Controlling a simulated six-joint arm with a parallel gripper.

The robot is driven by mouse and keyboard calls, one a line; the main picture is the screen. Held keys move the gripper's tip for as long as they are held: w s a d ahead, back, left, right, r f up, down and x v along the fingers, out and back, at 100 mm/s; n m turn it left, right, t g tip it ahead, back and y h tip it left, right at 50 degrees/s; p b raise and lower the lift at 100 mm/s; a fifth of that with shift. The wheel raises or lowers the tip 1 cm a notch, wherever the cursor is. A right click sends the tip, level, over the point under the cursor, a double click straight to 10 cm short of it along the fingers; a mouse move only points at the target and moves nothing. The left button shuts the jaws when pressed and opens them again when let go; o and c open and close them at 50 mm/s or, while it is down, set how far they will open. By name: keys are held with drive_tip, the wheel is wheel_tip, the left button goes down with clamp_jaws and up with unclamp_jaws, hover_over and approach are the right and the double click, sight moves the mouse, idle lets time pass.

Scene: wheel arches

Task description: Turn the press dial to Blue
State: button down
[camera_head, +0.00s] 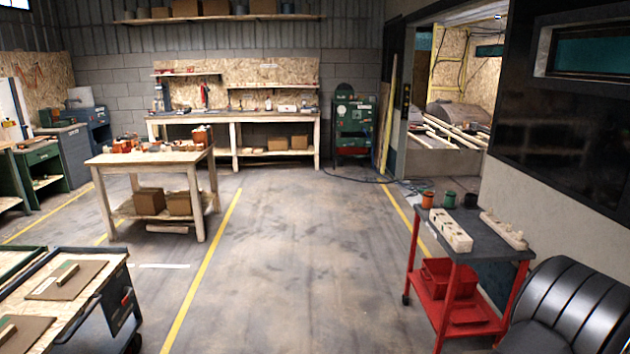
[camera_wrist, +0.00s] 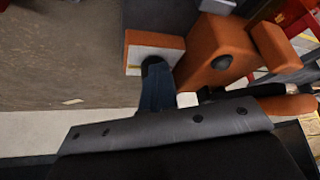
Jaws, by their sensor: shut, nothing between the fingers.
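A green machine cabinet (camera_head: 355,122) stands against the back wall in the head view, with small coloured marks on its front. It may be the press, but I cannot make out a dial or a Blue mark on it at this size. My gripper (camera_wrist: 165,128) shows in the wrist view as a dark body with a grey bolted edge across the bottom. It is shut, with nothing seen held in it. No dial shows near it. The head view does not show my gripper.
A red cart (camera_head: 462,262) with a dark top stands at the right, bearing cups and pale blocks. A wooden table (camera_head: 150,160) stands at the left, and a workbench (camera_head: 235,118) lines the back wall. The floor (camera_head: 290,240) between is clear. A black ribbed seat-like shape (camera_head: 575,305) fills the lower right.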

drive_tip(key=shift+a, duration=0.3)
wheel_tip(320, 180, up, 6)
idle(0.6)
drive_tip(key=shift+s, duration=0.1)
drive_tip(key=shift+s+d+f, duration=0.15)
drive_tip(key=shift+s+f, duration=0.15)
drive_tip(key=shift+f, duration=0.7)
drive_tip(key=shift+s+d+f, duration=0.2)
drive_tip(key=shift+s+f, duration=0.05)
drive_tip(key=shift+f, duration=0.75)
drive_tip(key=shift+s+d+f, duration=0.15)
drive_tip(key=shift+s+f, duration=0.15)
drive_tip(key=shift+f, duration=0.7)
drive_tip(key=shift+w+d, duration=0.2)
drive_tip(key=shift+d, duration=0.05)
